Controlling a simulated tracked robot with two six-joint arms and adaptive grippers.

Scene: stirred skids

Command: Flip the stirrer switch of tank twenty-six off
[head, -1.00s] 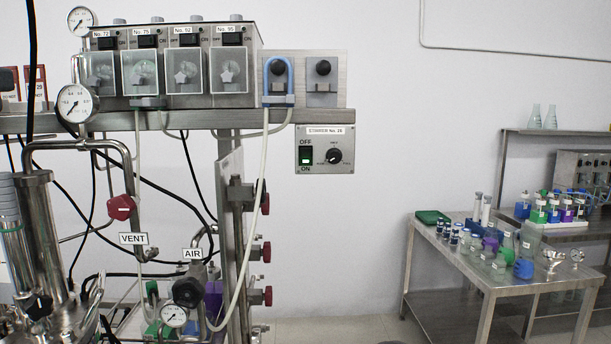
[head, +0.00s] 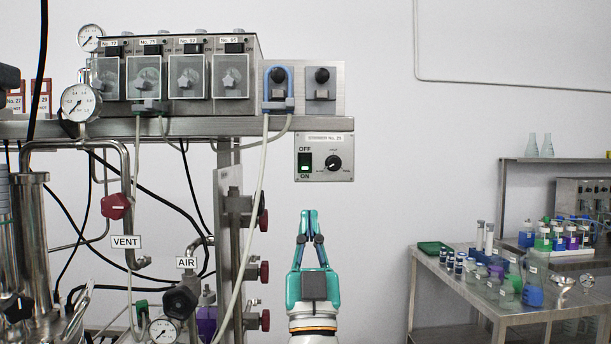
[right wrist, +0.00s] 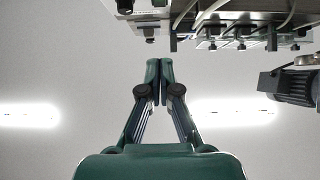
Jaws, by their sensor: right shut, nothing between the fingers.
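The stirrer box (head: 325,157), labelled "STIRRER No. 26", hangs under the shelf edge in the head view. Its rocker switch (head: 305,166) has a black upper half by OFF and a lit green-white lower part by ON. A black dial (head: 333,162) sits to its right. My right gripper (head: 309,213) is shut and empty, pointing up, below the box and apart from it. In the right wrist view the closed fingertips (right wrist: 159,62) point up toward the underside of the equipment; the switch face cannot be made out there. My left gripper is not in view.
A pump row (head: 180,78) stands on the shelf (head: 200,127) above left. A pale hose (head: 252,220) and red-handled valves (head: 263,271) are left of my right gripper. The wall right of the box is clear. A glassware table (head: 500,307) stands at right.

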